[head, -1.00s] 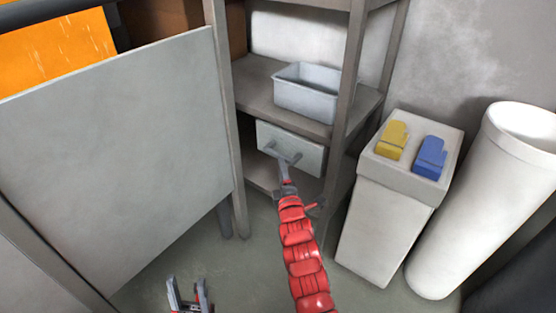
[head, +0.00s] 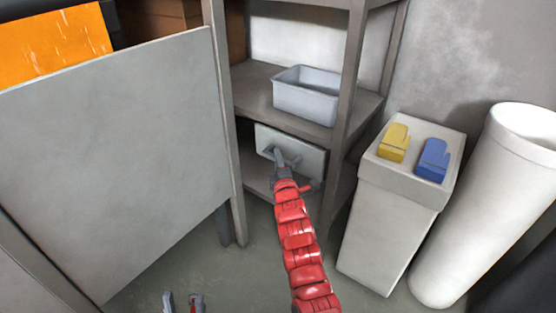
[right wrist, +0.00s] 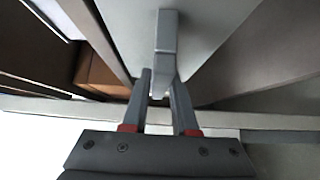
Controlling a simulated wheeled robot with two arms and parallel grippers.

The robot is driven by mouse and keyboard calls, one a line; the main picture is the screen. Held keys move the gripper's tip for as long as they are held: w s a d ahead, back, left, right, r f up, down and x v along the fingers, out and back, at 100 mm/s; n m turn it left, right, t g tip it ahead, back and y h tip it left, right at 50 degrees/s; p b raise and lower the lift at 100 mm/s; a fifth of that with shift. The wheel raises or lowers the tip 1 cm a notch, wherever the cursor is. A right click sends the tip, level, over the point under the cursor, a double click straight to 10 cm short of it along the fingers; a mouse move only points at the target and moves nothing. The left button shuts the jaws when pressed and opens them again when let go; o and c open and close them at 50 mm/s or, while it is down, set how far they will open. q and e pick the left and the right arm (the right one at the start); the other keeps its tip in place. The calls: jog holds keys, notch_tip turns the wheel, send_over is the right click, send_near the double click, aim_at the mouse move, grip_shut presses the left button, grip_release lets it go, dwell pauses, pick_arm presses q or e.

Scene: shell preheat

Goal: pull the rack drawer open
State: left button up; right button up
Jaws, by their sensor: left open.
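The rack drawer (head: 305,158) has a pale grey front and sits under the middle shelf of the rack. Its bar handle (right wrist: 166,38) stands out from the front in the right wrist view. My right gripper (head: 279,158) is at the handle, on a red arm. In the right wrist view its two fingers (right wrist: 161,85) stand apart, one on each side of the handle's near end. I cannot tell whether they touch it. My left gripper (head: 183,301) is open and empty, low at the bottom edge of the head view, far from the drawer.
A grey bin (head: 306,97) stands on the shelf above the drawer. A large grey panel (head: 115,165) fills the left. A pale box-shaped stand (head: 385,233) with a yellow mitt (head: 394,143) and a blue mitt (head: 433,160) and a white cylinder (head: 480,215) stand right. Floor before the rack is clear.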

grip_shut()
dwell(1.1)
